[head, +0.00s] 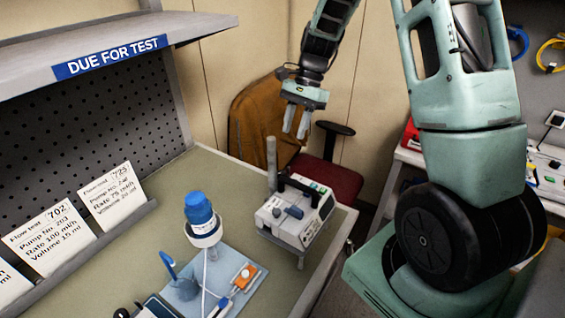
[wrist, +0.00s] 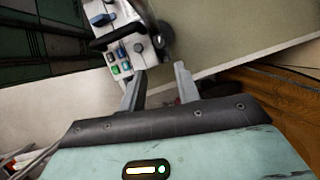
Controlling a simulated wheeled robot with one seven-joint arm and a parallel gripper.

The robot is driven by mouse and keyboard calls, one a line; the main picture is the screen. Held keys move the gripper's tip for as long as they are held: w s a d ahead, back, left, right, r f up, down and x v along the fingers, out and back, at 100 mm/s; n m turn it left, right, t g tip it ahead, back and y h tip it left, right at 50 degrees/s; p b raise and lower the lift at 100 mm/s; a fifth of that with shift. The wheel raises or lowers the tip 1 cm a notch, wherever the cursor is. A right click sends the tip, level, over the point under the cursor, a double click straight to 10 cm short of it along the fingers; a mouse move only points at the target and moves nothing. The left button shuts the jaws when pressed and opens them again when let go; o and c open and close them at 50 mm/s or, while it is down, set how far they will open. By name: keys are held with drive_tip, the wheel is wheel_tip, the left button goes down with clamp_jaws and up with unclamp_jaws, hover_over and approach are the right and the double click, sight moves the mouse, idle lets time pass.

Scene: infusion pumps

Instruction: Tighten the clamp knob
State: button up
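A white-grey pump (head: 296,215) with a black carry handle and a blue part stands near the far right end of the bench, beside an upright grey post (head: 271,165). The pump (wrist: 126,38) also shows at the top of the wrist view, with green buttons. A dark rounded part (wrist: 163,40) sits at its right side there; I cannot tell whether it is the clamp knob. No clamp knob is clear in the head view. My gripper (head: 295,128) is open and empty, above and beyond the pump, apart from it. Its two fingers (wrist: 158,76) point toward the pump in the wrist view.
A blue-capped bottle (head: 201,215) in a white holder and a light-blue tray (head: 252,284) stand on the bench (head: 165,235). Cards lean along the left ledge under a shelf (head: 120,45). A red chair (head: 328,178) is behind the bench. Bare bench lies between bottle and pump.

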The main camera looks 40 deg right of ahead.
sight(282, 172)
drive_tip(key=p+x, duration=0.2)
drive_tip(key=x, duration=0.9)
drive_tip(key=shift+s+a+f+p, duration=0.1)
drive_tip(key=shift+f+p, duration=0.2)
drive_tip(key=shift+f, duration=0.05)
clamp_jaws()
